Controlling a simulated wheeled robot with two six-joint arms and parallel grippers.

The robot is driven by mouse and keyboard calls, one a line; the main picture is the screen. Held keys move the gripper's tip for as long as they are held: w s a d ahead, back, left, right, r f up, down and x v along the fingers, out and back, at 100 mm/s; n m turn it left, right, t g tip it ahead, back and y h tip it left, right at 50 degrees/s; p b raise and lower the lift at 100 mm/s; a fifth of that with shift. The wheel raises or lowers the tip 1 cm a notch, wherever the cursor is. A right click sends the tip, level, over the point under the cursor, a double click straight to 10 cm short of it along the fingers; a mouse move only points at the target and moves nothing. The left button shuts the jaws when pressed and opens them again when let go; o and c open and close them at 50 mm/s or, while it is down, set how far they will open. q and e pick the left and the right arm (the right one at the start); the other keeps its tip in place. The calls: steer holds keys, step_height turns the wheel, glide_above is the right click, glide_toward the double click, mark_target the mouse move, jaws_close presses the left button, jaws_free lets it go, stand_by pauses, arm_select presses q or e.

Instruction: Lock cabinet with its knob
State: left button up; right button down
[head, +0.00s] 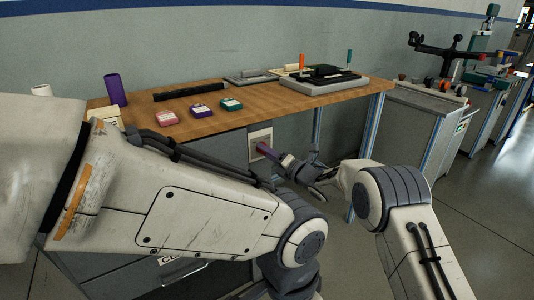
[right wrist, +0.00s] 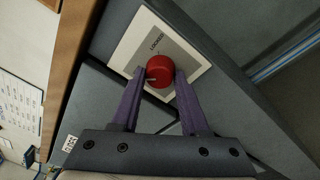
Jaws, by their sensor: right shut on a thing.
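The red round knob (right wrist: 159,70) sits on a pale square plate (right wrist: 132,46) on the grey cabinet's side, under the wooden worktop. The plate also shows in the head view (head: 255,135), but the knob there is hidden by my gripper. Small lettering on the plate stands beside the knob, and a light mark shows on the knob's lower left. My right gripper (right wrist: 158,76) has its purple fingers shut on the knob, one on each side. In the head view it reaches the plate from the right (head: 264,148). My left arm crosses the foreground; its gripper is not visible.
A blue-edged table leg (head: 366,132) stands right of the plate. Open floor (head: 490,200) lies at the right.

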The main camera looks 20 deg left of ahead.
steer(key=shift+s+m+t+b, duration=0.1)
steer(key=shift+m+t+b, duration=0.4)
steer(key=shift+m, duration=2.75)
steer(key=shift+w+m+t+b, duration=0.1)
steer(key=shift+m+t+b, duration=0.4)
steer(key=shift+m, duration=2.7)
steer(key=shift+s+m+t+b, duration=0.1)
steer(key=shift+m+t+b, duration=0.35)
steer(key=shift+m, duration=2.8)
steer(key=shift+c, duration=2)
jaws_free()
steer(key=shift+a, duration=0.1)
steer(key=shift+s, duration=0.1)
